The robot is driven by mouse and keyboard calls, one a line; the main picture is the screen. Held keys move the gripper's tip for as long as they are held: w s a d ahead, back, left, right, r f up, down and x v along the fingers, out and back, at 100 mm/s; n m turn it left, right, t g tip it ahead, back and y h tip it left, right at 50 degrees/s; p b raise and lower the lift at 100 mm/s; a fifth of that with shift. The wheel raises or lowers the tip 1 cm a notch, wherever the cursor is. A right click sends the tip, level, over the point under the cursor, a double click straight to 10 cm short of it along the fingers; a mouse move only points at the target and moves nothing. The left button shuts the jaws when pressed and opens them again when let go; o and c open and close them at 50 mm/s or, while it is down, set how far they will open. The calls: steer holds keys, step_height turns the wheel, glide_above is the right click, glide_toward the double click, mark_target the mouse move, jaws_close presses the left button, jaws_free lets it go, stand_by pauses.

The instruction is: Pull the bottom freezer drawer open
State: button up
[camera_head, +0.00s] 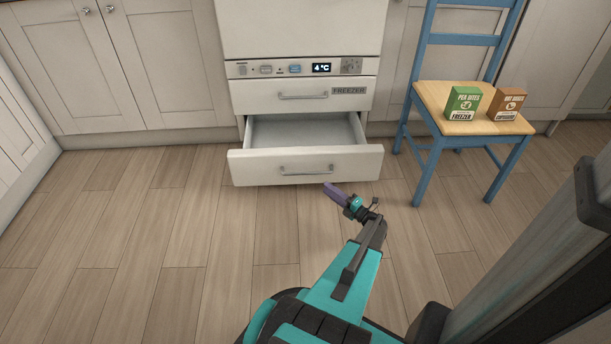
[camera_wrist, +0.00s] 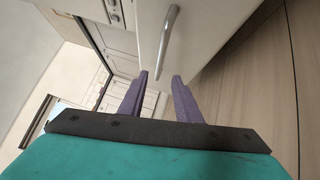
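The bottom freezer drawer (camera_head: 306,165) is pulled out from the white fridge-freezer, and its pale interior looks empty. Its metal bar handle (camera_head: 306,170) is on the drawer front; the handle also shows in the wrist view (camera_wrist: 168,32). My gripper (camera_head: 333,192) is just in front of the drawer, below and to the right of the handle. In the wrist view, its two purple fingers (camera_wrist: 160,78) are apart with nothing between them. The handle lies beyond the fingertips, and the gripper does not hold it.
An upper drawer labelled FREEZER (camera_head: 303,94) is shut below a 4°C control panel (camera_head: 303,67). A blue chair (camera_head: 428,165) stands to the right, bearing a green box (camera_head: 463,103) and a brown box (camera_head: 506,104). Wooden floor (camera_head: 150,220) at left is clear.

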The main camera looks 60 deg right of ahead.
mark_target(307, 173)
steer(key=b+x, duration=0.4)
steer(key=x, duration=0.9)
steer(key=shift+w, duration=0.2)
jaws_close()
